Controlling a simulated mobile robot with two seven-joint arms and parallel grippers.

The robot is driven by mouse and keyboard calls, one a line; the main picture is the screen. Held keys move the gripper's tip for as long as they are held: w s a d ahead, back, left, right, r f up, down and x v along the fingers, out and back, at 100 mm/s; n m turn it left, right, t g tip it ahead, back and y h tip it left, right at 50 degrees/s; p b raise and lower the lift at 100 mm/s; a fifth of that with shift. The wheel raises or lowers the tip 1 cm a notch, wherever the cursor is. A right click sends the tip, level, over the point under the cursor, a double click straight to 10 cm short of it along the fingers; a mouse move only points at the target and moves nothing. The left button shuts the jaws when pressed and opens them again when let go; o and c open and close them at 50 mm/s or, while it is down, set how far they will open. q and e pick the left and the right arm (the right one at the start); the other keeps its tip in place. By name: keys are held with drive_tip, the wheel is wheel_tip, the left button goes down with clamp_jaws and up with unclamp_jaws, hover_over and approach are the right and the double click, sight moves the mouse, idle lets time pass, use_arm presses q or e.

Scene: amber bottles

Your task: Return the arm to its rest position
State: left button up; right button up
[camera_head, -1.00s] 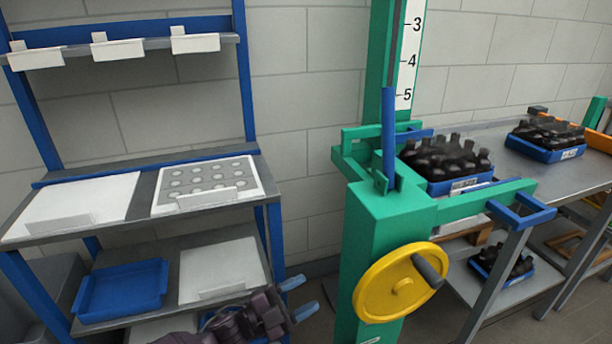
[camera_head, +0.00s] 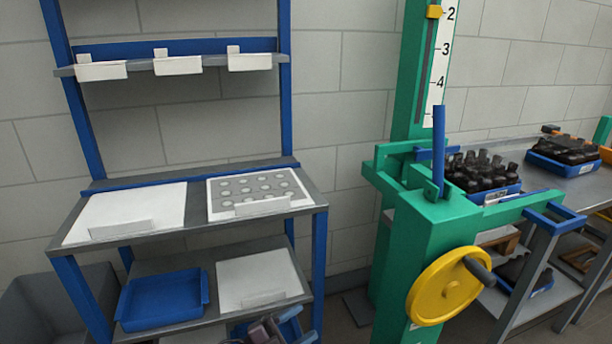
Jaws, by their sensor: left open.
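My left gripper (camera_head: 272,331) shows at the bottom edge of the head view, in front of the lower part of the blue shelf rack (camera_head: 287,90). My right gripper is out of view.
A blue tray (camera_head: 162,300) and a white board (camera_head: 258,280) lie on the rack's lower shelf. A green press stand (camera_head: 425,250) with a yellow handwheel (camera_head: 445,287) stands right. Blue crates of dark bottles (camera_head: 480,172) sit behind it.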

use_arm(q)
drive_tip(key=s+a+f+n+y, duration=0.5)
drive_tip(key=s+a+n+y, duration=0.2)
drive_tip(key=n+y, duration=0.1)
drive_tip(key=s+a+f+n+y, duration=0.4)
drive_tip(key=s+a+n+y, duration=0.3)
drive_tip(key=a+n+y, duration=0.1)
drive_tip(key=s+a+r+n+g+y, duration=0.1)
drive_tip(key=s+a+n+g+y, duration=0.25)
drive_tip(key=s, duration=0.85)
drive_tip(key=s+a+r+n+g, duration=0.15)
drive_tip(key=s+a+g, duration=0.45)
drive_tip(key=s, duration=0.6)
drive_tip(key=w+f+m+t+h+b, duration=0.1)
drive_tip(key=w+f+m+t+b, duration=0.1)
drive_tip(key=w+f+t+b, duration=1)
use_arm(e)
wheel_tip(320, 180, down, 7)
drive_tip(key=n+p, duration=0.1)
drive_tip(key=p, duration=0.1)
use_arm(q)
wheel_tip(320, 180, up, 9)
drive_tip(key=s+a+n+g+p, duration=0.1)
drive_tip(key=p, duration=1.3)
drive_tip(key=shift+s, duration=0.15)
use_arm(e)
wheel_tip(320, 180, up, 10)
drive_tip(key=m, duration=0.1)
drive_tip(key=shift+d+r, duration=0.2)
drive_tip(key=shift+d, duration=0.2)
